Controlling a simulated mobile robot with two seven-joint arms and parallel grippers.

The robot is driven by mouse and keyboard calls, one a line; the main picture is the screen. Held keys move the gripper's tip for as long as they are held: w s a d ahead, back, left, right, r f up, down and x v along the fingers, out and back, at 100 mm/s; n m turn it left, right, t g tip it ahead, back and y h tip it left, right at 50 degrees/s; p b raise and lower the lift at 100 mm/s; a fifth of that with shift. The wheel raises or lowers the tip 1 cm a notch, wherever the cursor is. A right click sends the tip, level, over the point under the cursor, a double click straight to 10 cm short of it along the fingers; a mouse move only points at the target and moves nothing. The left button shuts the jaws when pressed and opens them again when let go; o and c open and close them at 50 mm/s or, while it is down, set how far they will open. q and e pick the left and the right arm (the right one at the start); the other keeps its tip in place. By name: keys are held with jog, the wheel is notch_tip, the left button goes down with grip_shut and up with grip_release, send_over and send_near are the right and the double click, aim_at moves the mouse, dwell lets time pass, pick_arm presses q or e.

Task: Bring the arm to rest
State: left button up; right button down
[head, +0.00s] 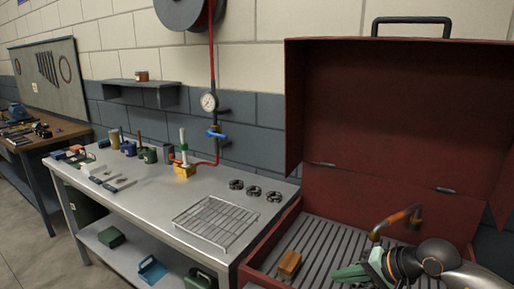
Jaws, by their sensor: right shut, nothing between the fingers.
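My right gripper (350,272) shows at the lower right, over the ribbed floor of an open red cabinet. Its green fingers point left and are shut with nothing between them. My right arm's grey and dark links come in from the right edge behind it. My left gripper is not in view.
The red cabinet (390,110) has its lid raised. A wooden block (289,264) lies on its slatted floor, left of the gripper. A curved orange-handled piece (397,218) stands behind the gripper. A steel table (160,205) with a wire rack (215,222) is to the left.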

jog(key=s+a+m+t+y, duration=0.1)
jog(key=s+a+m+y, duration=0.3)
jog(key=a+m, duration=0.35)
jog(key=s+a+m+t+y, duration=0.1)
jog(key=s+a+m+y, duration=0.2)
jog(key=a+m+y, duration=0.45)
jog(key=s+d+f+m+t+h, duration=0.25)
jog(key=d+f+m+h, duration=0.35)
jog(key=m, duration=1.1)
jog(key=s+d+f+m+t+h, duration=0.1)
jog(key=d+f+m+t+h, duration=0.4)
jog(key=m, duration=1.2)
jog(key=s+d+f+m+g+h, duration=0.1)
jog(key=s+f+m+g+h, duration=0.4)
jog(key=s+f+m, duration=0.9)
notch_tip(320, 180, down, 2)
jog(key=shift+s+d+f+m+g, duration=0.15)
jog(key=shift+s+d+m+g, duration=0.2)
jog(key=shift+g, duration=0.4)
